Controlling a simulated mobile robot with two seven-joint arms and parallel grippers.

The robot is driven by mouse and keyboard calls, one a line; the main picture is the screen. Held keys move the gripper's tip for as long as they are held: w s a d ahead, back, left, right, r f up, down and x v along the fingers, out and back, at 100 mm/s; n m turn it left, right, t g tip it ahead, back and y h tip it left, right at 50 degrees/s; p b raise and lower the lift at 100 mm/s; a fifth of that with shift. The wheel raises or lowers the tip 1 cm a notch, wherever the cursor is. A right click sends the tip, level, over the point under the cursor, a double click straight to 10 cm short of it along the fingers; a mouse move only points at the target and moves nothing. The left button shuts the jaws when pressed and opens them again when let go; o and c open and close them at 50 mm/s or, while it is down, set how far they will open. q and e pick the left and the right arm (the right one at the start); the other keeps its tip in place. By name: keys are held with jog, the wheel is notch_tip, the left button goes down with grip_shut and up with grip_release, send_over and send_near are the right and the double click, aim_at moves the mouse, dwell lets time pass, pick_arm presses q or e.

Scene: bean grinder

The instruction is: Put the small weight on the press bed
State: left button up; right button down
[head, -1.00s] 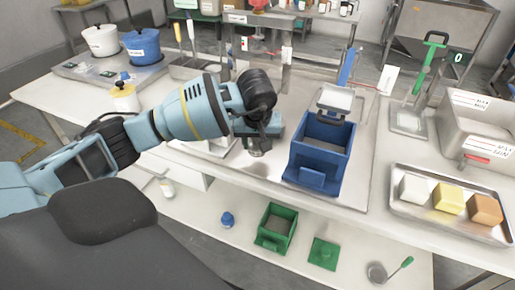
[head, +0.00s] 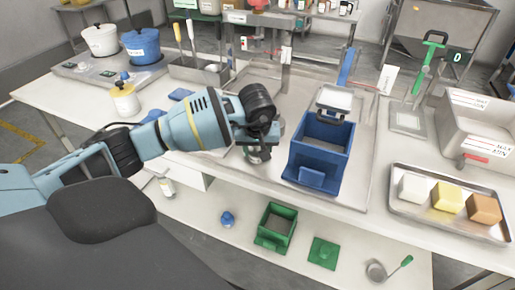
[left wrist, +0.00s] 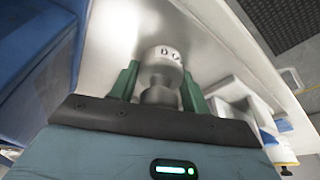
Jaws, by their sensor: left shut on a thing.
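My left gripper (head: 256,146) is left of the blue open box, near the front of the table. In the left wrist view, its green fingers (left wrist: 155,86) are shut on a small metal weight (left wrist: 162,62), with dark marks on the visible face. In the head view the weight (head: 257,156) shows only partly below the fingers. Whether it touches the table is not clear. A green-handled stand (head: 428,62) with a flat metal plate (head: 408,119) at its foot stands at the right; I cannot tell whether this is the press bed. My right gripper is not in view.
The blue box (head: 318,158) stands close to the right of my left gripper. A metal tray (head: 450,222) with several blocks lies at the right. A green box (head: 275,228) and green lid (head: 323,253) are on the lower shelf.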

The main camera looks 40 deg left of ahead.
pick_arm(q)
jog(key=o, duration=1.3)
jog(key=shift+o, duration=0.2)
jog(key=shift+r, duration=0.1)
jog(key=v, duration=1.2)
jog(key=shift+p, duration=0.35)
